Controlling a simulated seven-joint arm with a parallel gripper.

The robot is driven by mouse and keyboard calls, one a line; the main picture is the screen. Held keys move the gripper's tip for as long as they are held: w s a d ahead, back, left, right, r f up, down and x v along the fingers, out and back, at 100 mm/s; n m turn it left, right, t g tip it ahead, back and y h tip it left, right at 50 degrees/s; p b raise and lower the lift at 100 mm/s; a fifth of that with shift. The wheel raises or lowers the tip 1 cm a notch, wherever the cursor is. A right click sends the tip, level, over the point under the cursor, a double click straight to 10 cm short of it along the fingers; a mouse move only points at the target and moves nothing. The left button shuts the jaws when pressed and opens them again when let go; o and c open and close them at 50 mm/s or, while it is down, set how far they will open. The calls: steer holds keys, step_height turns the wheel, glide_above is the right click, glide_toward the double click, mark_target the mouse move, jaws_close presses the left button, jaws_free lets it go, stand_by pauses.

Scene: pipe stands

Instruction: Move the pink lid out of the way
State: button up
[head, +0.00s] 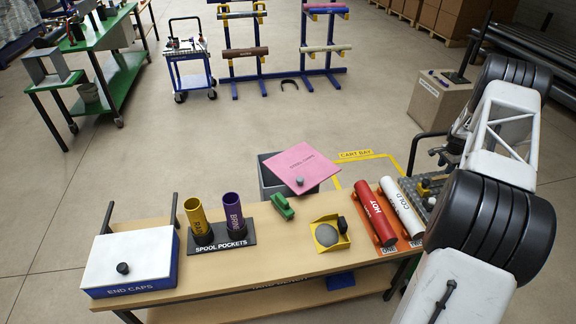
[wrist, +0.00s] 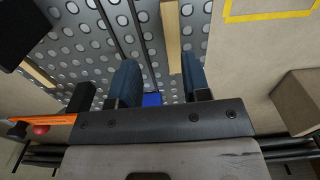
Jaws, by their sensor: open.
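The pink lid (head: 310,161) is a flat square panel with printed lettering and a grey knob (head: 299,181). In the head view it lies askew over a dark grey bin (head: 268,180) behind the bench, partly covering it and jutting out to the right. My gripper (wrist: 160,62) shows in the wrist view with its two blue fingers apart and nothing between them. It faces a perforated grey surface (wrist: 75,50), away from the lid. The lid is not visible in the wrist view, and the gripper cannot be made out in the head view.
The bench (head: 285,262) carries a white-lidded box (head: 130,258), yellow (head: 195,215) and purple (head: 234,212) tubes, a green object (head: 283,206), a yellow tray (head: 329,234), and red (head: 374,212) and white (head: 403,207) pipes. Open floor (head: 200,140) lies left of the bin.

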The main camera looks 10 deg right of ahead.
steer(key=shift+d, duration=0.1)
steer(key=shift+s+d, duration=0.15)
steer(key=shift+d, duration=1.45)
steer(key=shift+s+d, duration=0.15)
steer(key=shift+d, duration=1.4)
steer(key=shift+s+d, duration=0.15)
steer(key=shift+d, duration=1.45)
steer(key=shift+d, duration=0.15)
steer(key=shift+s+d, duration=0.15)
steer(key=shift+d, duration=1.05)
steer(key=shift+s+d, duration=0.15)
steer(key=shift+d, duration=1.05)
steer(key=o, duration=0.4)
steer(key=shift+r, duration=0.1)
steer(key=shift+r, duration=3.4)
